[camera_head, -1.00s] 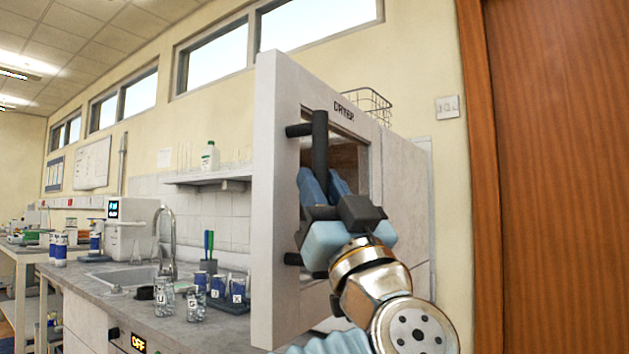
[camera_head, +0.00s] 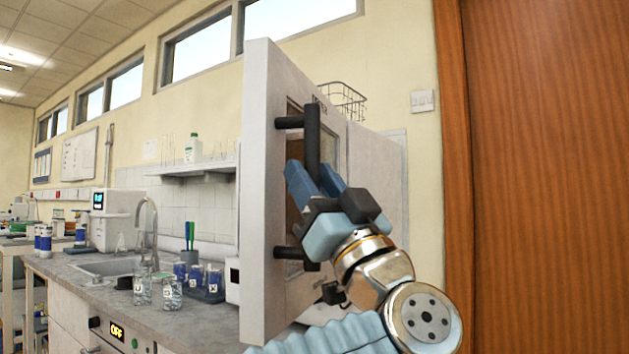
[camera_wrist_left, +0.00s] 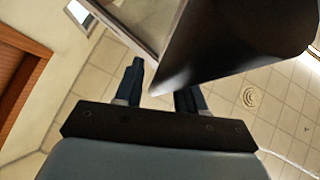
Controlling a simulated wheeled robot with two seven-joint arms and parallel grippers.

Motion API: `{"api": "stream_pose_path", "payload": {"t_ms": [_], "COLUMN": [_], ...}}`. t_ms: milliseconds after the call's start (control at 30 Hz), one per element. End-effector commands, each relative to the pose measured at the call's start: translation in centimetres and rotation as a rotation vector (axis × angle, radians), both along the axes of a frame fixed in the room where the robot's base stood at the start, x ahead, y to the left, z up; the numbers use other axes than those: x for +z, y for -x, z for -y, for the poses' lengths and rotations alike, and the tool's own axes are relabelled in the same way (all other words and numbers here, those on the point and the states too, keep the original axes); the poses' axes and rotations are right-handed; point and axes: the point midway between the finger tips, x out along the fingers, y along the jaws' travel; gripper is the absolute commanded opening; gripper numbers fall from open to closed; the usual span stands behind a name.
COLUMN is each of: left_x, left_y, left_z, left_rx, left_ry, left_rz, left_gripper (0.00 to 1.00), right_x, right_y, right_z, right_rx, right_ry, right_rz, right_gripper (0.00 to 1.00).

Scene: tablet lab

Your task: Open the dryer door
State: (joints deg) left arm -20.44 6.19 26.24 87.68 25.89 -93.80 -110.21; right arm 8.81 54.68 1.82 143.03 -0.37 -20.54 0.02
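The dryer door (camera_head: 262,180) is a pale grey panel with a window, swung open toward me in the head view. Its black vertical bar handle (camera_head: 312,135) stands off the front on two posts. My left gripper (camera_head: 316,178) has its blue fingers on either side of the bar and is shut on it; the contact is partly hidden. In the left wrist view the dark handle (camera_wrist_left: 235,50) crosses in front of one finger, with the left gripper's fingers (camera_wrist_left: 160,90) a bar's width apart. The dryer's inside is largely hidden. My right gripper is not in view.
A counter (camera_head: 200,318) with a sink, glass jars (camera_head: 172,292) and a rack of blue-labelled containers (camera_head: 208,284) lies left of the door. A wire basket (camera_head: 343,100) shows above the dryer. A brown wooden door (camera_head: 540,180) stands at right.

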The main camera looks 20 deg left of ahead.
Motion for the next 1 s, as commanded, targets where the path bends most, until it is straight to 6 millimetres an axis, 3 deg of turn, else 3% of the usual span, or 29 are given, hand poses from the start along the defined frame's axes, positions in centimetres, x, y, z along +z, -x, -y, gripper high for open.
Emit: {"api": "stream_pose_path", "payload": {"t_ms": [433, 800, 1000], "left_x": [-1.1, -7.3, -9.4], "left_y": [0.4, 3.2, 4.3], "left_z": [0.8, 6.1, 8.1], "left_rx": [-0.003, -0.004, -0.004], "left_ry": [0.001, -0.002, 0.000], "left_rz": [0.000, -0.001, -0.001], "left_gripper": [0.47, 0.47, 0.47], "right_x": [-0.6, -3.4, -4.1], "right_y": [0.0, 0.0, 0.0], "right_z": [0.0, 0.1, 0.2], "right_rx": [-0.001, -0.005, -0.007], "right_ry": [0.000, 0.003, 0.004], "right_rz": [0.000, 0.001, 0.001], "right_gripper": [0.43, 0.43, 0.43]}}
